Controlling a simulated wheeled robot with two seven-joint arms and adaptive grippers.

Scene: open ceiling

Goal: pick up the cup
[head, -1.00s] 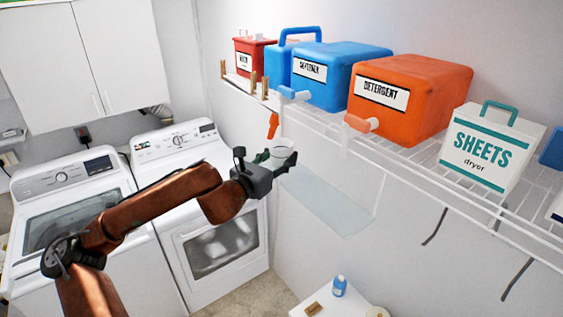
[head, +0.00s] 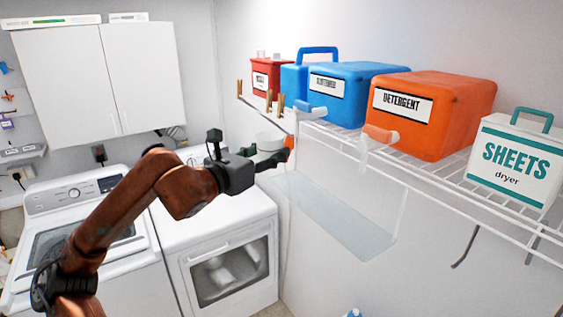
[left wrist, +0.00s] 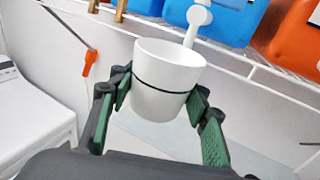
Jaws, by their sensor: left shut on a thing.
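The white cup (left wrist: 168,70) stands roughly upright between the green-padded fingers of my left gripper (left wrist: 160,103) in the left wrist view. A thin dark line rings the cup. My left gripper is shut on it, with one finger on each side. In the head view my left gripper (head: 268,157) is held in the air in front of the wall, below the left end of the shelf. The cup (head: 269,139) shows only partly there, behind the fingers. My right gripper is in no view.
A white wire shelf (head: 345,138) on the right wall holds an orange detergent container (head: 440,125), blue and red containers, and a dryer sheets box (head: 508,185). A clear panel (head: 335,215) hangs below it. A washer (head: 75,195) and a dryer (head: 225,265) stand at left.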

